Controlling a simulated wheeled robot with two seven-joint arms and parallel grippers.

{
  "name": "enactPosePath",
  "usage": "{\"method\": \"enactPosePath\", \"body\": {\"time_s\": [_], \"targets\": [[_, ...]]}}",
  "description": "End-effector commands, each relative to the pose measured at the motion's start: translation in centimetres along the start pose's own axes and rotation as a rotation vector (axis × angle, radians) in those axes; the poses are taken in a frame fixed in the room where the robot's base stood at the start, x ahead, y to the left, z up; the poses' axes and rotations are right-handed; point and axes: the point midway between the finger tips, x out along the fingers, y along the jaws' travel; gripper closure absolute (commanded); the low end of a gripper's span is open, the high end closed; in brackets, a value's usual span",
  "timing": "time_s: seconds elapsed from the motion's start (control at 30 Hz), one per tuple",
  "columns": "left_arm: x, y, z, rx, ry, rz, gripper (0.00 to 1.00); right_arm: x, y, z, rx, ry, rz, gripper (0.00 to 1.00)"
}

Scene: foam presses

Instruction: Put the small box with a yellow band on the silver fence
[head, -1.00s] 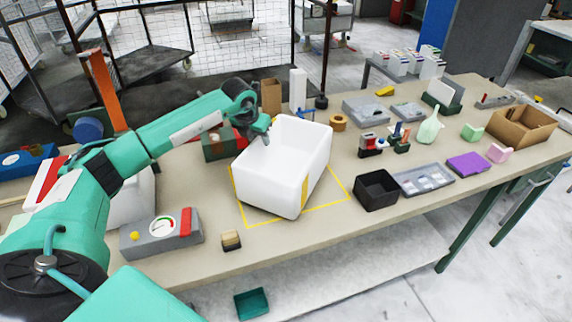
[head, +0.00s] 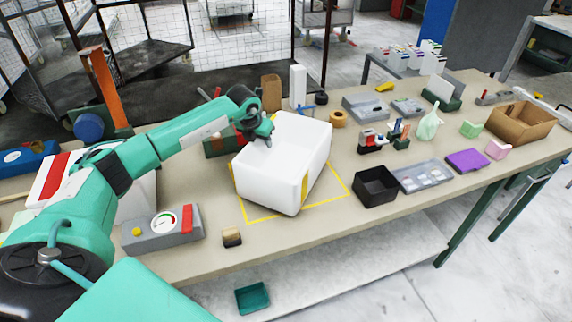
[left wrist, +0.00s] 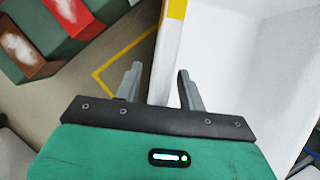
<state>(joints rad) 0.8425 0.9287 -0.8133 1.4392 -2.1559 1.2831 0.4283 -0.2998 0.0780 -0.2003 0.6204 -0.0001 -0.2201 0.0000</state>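A white open box (head: 268,178) with yellow bands at its corners stands on the table inside a yellow taped outline. It is the only box where I clearly see yellow bands, and it looks large beside its neighbours. My left gripper (head: 262,140) is at its far left rim. In the left wrist view the gripper (left wrist: 160,82) is open, its two fingers on either side of the box's white wall (left wrist: 163,60); I cannot tell whether they touch it. A yellow band (left wrist: 177,8) shows on that wall. I cannot make out a silver fence for certain. My right gripper is not in view.
A grey gauge box (head: 162,228) and a small tan-and-black block (head: 232,237) lie near the front edge. A black bin (head: 376,187) and grey tray (head: 422,176) stand right of the box. Dark mesh panels (head: 250,50) stand behind the table.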

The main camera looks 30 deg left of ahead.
Motion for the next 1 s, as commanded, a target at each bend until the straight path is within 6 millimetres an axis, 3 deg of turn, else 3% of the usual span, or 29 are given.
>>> {"method": "enactPosePath", "body": {"time_s": [0.4,0.6,1.0], "targets": [[0.12,0.01,-0.05,0.0,0.0,0.0,0.6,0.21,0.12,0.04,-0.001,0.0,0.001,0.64],[0.13,0.01,-0.06,0.0,0.0,0.0,0.99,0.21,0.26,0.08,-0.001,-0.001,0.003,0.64],[0.0,0.0,0.0,0.0,0.0,0.0,1.0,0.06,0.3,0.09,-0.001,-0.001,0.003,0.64]]}}
